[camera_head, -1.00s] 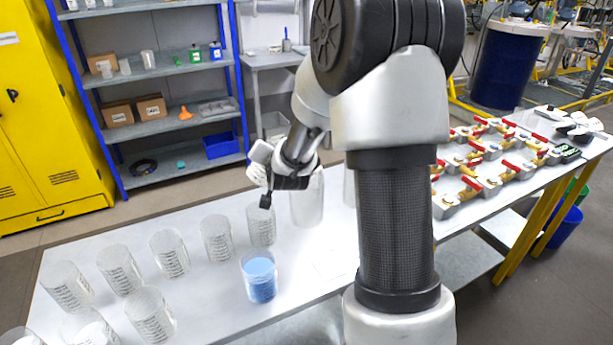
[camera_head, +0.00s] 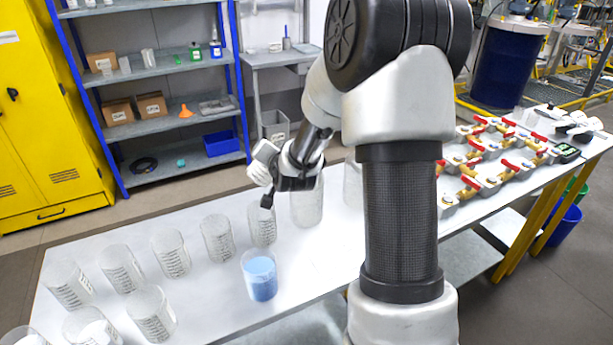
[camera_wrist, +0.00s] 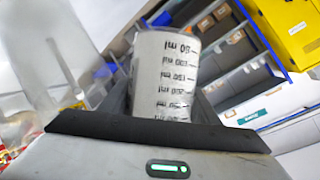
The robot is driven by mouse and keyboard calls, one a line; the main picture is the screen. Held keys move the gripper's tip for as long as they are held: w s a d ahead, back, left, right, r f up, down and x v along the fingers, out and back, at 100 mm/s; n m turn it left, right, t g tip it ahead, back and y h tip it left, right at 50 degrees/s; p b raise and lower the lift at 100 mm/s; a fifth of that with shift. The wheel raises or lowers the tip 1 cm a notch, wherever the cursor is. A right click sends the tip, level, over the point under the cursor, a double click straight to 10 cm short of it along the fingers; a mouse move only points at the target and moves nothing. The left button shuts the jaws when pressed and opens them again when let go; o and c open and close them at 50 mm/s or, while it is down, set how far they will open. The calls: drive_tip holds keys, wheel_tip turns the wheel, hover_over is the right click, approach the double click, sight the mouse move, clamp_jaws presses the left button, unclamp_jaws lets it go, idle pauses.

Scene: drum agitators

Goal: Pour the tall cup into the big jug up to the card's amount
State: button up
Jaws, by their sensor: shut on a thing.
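My gripper (camera_head: 267,198) is at the rim of a clear marked cup (camera_head: 262,228) in the head view. In the wrist view, a pale cup (camera_wrist: 166,75) with black volume marks stands between the jaws, and my gripper (camera_wrist: 158,118) is shut on it. I cannot tell its contents. A larger clear vessel (camera_head: 308,210), possibly the big jug, stands just right of my gripper, partly hidden by my arm. Another clear vessel (camera_head: 352,188) is behind my arm. A cup with blue liquid (camera_head: 261,278) stands upright in front. I cannot make out the card.
Several clear marked cups stand on the white table (camera_head: 215,290) to the left, including one near the front (camera_head: 150,315). Valves with red handles (camera_head: 490,165) fill the table right of my arm. Shelves (camera_head: 165,110) and a yellow cabinet (camera_head: 45,110) stand behind.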

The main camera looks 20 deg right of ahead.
drive_tip(key=shift+d+f+m+p, duration=0.1)
drive_tip(key=shift+f+m+p, duration=0.05)
drive_tip(key=shift+m+p, duration=0.2)
idle(0.6)
drive_tip(key=shift+r+m+y+p, duration=0.5)
drive_tip(key=shift+m+y+p, duration=0.1)
drive_tip(key=shift+p, duration=0.65)
idle(1.2)
drive_tip(key=shift+f+t, duration=0.15)
drive_tip(key=shift+t, duration=0.15)
idle(0.9)
